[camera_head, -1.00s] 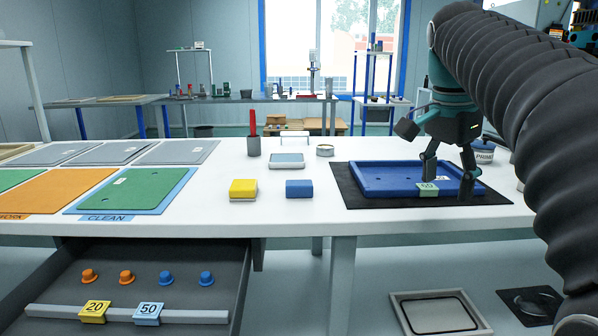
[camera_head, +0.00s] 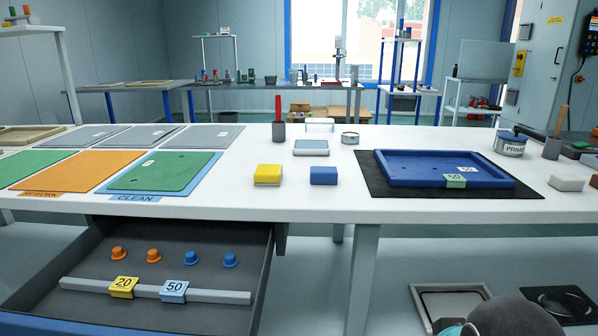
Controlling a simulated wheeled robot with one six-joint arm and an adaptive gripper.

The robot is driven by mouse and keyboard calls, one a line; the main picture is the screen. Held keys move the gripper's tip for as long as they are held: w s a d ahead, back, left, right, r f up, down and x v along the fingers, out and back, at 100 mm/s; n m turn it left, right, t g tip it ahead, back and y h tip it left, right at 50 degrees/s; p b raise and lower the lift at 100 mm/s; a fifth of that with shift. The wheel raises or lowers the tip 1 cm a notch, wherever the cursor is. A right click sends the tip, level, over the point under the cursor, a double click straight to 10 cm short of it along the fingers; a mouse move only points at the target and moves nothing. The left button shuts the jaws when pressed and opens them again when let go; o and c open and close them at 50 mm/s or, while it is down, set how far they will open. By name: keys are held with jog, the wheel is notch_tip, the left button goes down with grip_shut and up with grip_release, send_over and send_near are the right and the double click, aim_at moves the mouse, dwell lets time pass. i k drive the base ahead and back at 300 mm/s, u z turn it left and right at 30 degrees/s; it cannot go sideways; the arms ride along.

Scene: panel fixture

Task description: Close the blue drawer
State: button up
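The drawer (camera_head: 235,273) under the left part of the table stands pulled open. Its inside is dark grey, and a strip of its blue front (camera_head: 50,327) shows at the bottom left edge of the picture. In it lie two orange and two blue knobs and a light grey bar (camera_head: 215,295) with a yellow "20" tag and a blue "50" tag. Only a dark rounded part and a bit of teal of my arm show at the bottom right edge, to the right of the drawer. My gripper's fingers are out of view.
A table leg (camera_head: 362,280) stands between the drawer and my arm. A framed panel (camera_head: 448,300) lies low at the right. On the white table (camera_head: 300,205) are a blue tray (camera_head: 400,178), a yellow block (camera_head: 267,175), a blue block (camera_head: 323,176) and colored sheets.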

aim_at(70, 297)
jog(key=u, duration=2.05)
